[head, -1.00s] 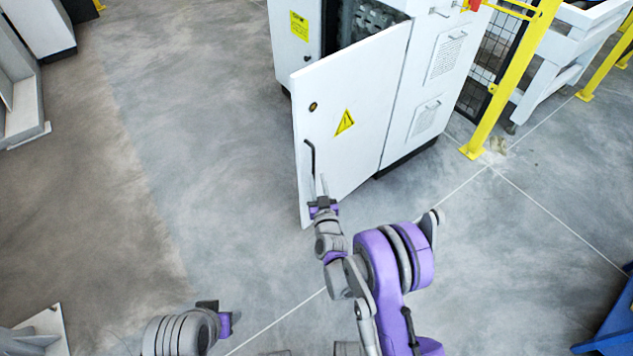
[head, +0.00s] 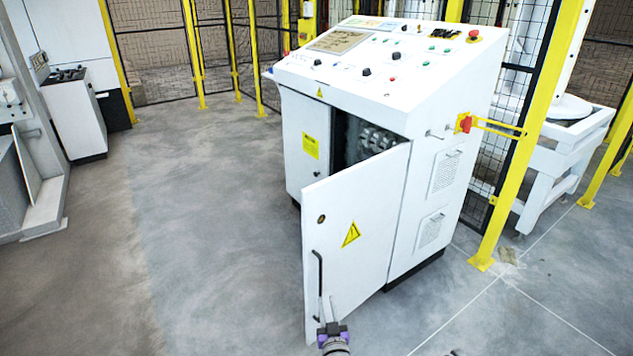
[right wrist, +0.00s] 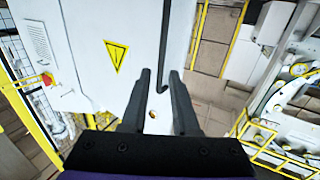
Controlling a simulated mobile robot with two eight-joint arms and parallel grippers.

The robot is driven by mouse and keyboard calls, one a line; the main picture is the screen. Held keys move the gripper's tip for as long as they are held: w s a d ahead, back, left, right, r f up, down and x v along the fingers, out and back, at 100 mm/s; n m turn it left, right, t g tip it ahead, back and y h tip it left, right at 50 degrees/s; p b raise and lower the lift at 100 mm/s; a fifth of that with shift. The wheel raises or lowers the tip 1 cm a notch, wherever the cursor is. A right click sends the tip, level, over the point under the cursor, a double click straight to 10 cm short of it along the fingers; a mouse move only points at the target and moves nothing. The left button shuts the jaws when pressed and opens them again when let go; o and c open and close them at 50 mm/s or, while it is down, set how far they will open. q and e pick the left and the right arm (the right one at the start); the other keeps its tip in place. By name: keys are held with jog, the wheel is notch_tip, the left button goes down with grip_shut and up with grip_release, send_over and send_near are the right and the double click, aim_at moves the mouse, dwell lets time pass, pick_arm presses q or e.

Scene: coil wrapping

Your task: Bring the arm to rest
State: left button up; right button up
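The white cabinet door (head: 365,200) stands partly open, with a yellow warning triangle and a dark bar handle (head: 319,275). My right gripper (head: 327,312) is at the bottom edge of the head view, in front of the door near the handle's lower end. In the right wrist view its two dark fingers (right wrist: 160,75) are apart, with the door surface and its round lock (right wrist: 152,115) showing between them. The handle appears as a dark line near the fingertips; I cannot tell whether they touch it. My left gripper is out of view.
The white control cabinet (head: 425,200) has a sloped button panel on top. A yellow fence post (head: 530,130) and a white stand (head: 560,170) are at right. White machines (head: 75,115) stand at left. The grey floor (head: 220,220) between is clear.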

jog(key=s+d+r+g, duration=0.5)
jog(key=s+r+g, duration=0.2)
jog(key=s+r, duration=0.45)
jog(key=s+d+f+m+g+h, duration=0.1)
jog(key=s+d+g, duration=0.25)
jog(key=s, duration=1.15)
jog(key=s+d+f+g+h, duration=0.1)
jog(key=s+d+f+g, duration=0.3)
jog(key=s, duration=1)
pick_arm(q)
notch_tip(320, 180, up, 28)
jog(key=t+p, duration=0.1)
jog(key=p, duration=2.4)
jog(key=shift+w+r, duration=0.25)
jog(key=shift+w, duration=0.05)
pick_arm(e)
notch_tip(320, 180, up, 31)
jog(key=t, duration=0.2)
jog(key=shift+w+d, duration=0.3)
jog(key=shift+w, duration=0.1)
